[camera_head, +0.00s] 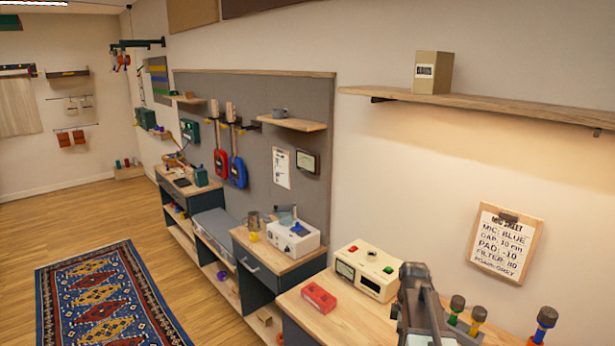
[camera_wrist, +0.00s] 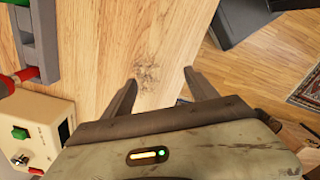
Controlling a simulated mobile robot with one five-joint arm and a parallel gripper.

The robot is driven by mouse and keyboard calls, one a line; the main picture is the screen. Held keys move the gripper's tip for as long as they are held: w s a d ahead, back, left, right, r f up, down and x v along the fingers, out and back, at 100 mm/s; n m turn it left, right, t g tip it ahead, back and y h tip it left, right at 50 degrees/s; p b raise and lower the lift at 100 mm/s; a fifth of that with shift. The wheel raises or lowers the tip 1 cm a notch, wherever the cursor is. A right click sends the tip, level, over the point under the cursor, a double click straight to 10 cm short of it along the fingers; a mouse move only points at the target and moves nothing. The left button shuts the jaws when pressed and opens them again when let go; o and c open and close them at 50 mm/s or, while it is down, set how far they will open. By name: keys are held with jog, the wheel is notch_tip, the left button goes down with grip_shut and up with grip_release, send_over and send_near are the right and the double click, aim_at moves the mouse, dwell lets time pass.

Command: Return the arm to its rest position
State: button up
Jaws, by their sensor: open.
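My gripper (camera_wrist: 158,90) shows in the wrist view with its two dark fingers spread apart. Nothing is between them. Below them is a bare, slightly stained part of the wooden bench top (camera_wrist: 110,60). In the head view my arm (camera_head: 415,300) rises at the lower right, in front of the bench (camera_head: 340,325). It stands just right of a cream box with a red and a green button (camera_head: 368,268). Its fingertips cannot be made out there.
Microphones with coloured bands (camera_head: 478,316) stand right of my arm. A red box (camera_head: 319,297) lies on the bench left of the cream box. A clipboard (camera_head: 506,243) hangs on the wall, below a shelf (camera_head: 480,103). The wooden floor (camera_head: 110,222) and patterned rug (camera_head: 105,300) are clear.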

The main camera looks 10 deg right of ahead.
jog(key=s+a+f+m+b, duration=0.2)
jog(key=a+m, duration=0.4)
jog(key=a, duration=0.3)
jog(key=s+a+f+m+b, duration=0.3)
jog(key=s+a+f+m, duration=0.2)
jog(key=a+m, duration=0.2)
jog(key=shift+s+a, duration=0.3)
jog(key=shift+a, duration=0.85)
jog(key=shift+f, duration=0.1)
